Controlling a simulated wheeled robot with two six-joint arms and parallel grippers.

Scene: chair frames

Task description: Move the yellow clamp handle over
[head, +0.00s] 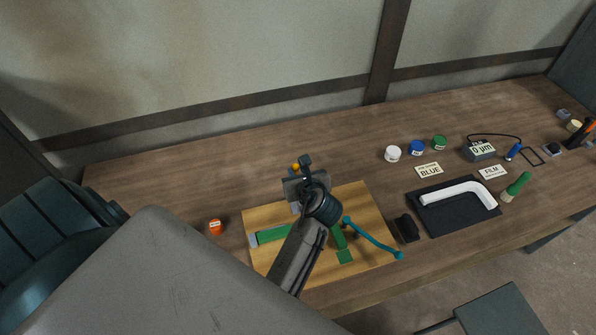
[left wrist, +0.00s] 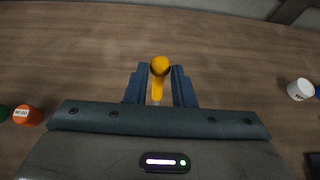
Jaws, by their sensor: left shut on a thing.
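The gripper is over the far edge of a light wooden board (head: 372,205). The clamp's body and the handle's lower end are hidden by the gripper. My right gripper is not in either view.
Green strips (head: 271,236) and a teal rod (head: 372,239) lie on the board. An orange pot (head: 215,227) stands to its left. To the right are a black block (head: 406,228), a dark mat (head: 462,222) with a white bent piece (head: 460,192), and several small pots. The table behind the board is clear.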

